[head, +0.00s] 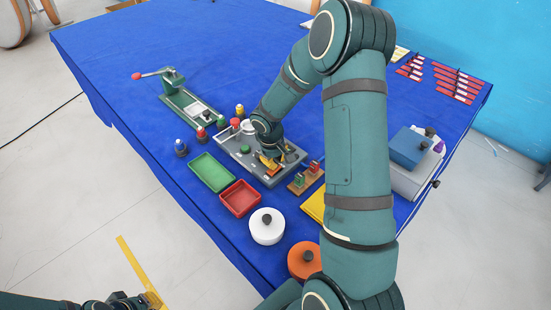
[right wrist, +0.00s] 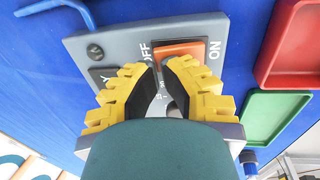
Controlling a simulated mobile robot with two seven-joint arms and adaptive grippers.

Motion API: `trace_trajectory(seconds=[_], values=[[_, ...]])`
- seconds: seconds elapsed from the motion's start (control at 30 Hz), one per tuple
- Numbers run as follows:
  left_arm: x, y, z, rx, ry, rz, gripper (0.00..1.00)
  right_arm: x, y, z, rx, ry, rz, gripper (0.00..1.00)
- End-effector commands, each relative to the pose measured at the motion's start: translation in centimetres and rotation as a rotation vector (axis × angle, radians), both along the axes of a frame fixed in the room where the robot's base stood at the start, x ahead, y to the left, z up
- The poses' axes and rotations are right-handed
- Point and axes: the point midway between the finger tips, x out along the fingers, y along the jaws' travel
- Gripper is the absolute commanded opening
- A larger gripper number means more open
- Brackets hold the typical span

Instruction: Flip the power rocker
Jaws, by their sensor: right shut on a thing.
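The power rocker (right wrist: 180,52) is orange, set in a grey panel (right wrist: 110,42) between the printed words OFF on its left and ON on its right. Which side of it is pressed down I cannot tell. My right gripper (right wrist: 160,68) has its yellow fingers with black pads close together, tips at the rocker's lower left edge and partly covering it. What lies between the fingers is not clear. In the head view the right gripper (head: 269,161) is low over the right part of the panel (head: 234,153). My left gripper (head: 148,300) is at the bottom left, away from the table.
A green tray (head: 210,173) and a red tray (head: 239,199) lie in front of the panel. A white round pot (head: 267,227) and an orange one (head: 303,260) stand nearer. A lever press (head: 185,100) is at left. A small wooden stand (head: 305,178) is right of the panel.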

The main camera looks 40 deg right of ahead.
Motion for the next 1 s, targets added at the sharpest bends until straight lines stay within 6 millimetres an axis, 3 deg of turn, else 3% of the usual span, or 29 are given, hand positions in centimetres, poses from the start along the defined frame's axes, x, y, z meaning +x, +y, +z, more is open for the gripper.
trace_trajectory(seconds=[0.23,0.37,1.0], values=[[-0.1,0.1,3.2,-0.005,-0.001,-0.001,0.0,-0.1,-0.5,-0.6,0.115,0.013,-0.009,0.0],[-0.1,0.0,1.6,-0.004,0.001,-0.002,0.0,0.0,-0.7,-1.6,0.124,0.01,-0.003,0.0],[0.0,0.1,1.7,-0.004,-0.001,-0.001,0.0,-0.4,0.8,-1.0,0.128,0.021,-0.001,0.0]])
